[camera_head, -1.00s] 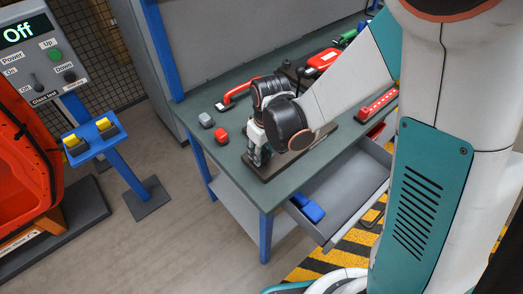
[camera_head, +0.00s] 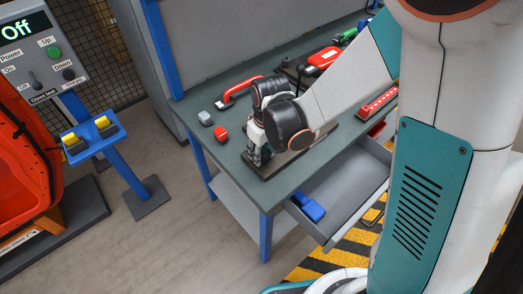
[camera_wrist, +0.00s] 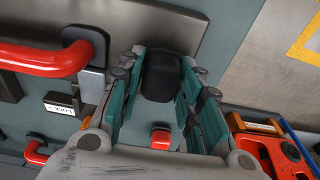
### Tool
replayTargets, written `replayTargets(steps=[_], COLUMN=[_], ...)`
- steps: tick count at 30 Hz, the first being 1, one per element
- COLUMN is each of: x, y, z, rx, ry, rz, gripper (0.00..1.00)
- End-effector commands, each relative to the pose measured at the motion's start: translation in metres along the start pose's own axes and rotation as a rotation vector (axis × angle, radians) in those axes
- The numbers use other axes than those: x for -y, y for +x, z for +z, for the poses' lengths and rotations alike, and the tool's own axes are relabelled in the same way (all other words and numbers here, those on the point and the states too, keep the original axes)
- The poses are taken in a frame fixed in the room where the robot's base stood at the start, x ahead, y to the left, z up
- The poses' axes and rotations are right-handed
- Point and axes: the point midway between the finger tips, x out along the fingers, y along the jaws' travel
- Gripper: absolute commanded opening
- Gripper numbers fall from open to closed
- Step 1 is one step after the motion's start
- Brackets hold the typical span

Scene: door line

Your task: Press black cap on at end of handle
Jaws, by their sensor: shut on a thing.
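A black cap (camera_wrist: 160,75) sits between my gripper's fingers (camera_wrist: 158,92) in the wrist view, and the fingers are shut on it. The red handle (camera_wrist: 42,58) lies left of the gripper, with a black end piece (camera_wrist: 88,44) close beside the left finger. In the head view my gripper (camera_head: 258,152) is low over the near left part of the dark board (camera_head: 274,165) on the workbench. My arm hides the red handle on that board there, and the black cap cannot be made out. Whether the cap touches the handle's end cannot be told.
A red cap (camera_head: 221,134) and a grey cap (camera_head: 205,118) lie on the green benchtop (camera_head: 238,118) left of the gripper. An open drawer (camera_head: 345,185) holds a blue item (camera_head: 312,210). A blue stand (camera_head: 122,165) is left.

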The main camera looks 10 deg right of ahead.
Motion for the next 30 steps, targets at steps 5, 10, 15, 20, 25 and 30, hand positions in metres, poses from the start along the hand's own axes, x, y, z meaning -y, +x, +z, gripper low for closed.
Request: replayTargets(steps=[5,10,15,20,25,30], x=[0.0,0.0,0.0,0.0,0.0,0.0], y=[0.002,0.004,0.003,0.003,0.0,-0.018], z=[0.0,0.0,0.0,0.0,0.001,0.0], rx=[0.0,0.0,0.0,0.0,0.0,0.0], ry=[0.0,0.0,0.0,0.0,0.0,0.0], rz=[0.0,0.0,0.0,0.0,0.0,0.0], gripper=[0.1,0.39,0.56,0.56,0.56,0.56])
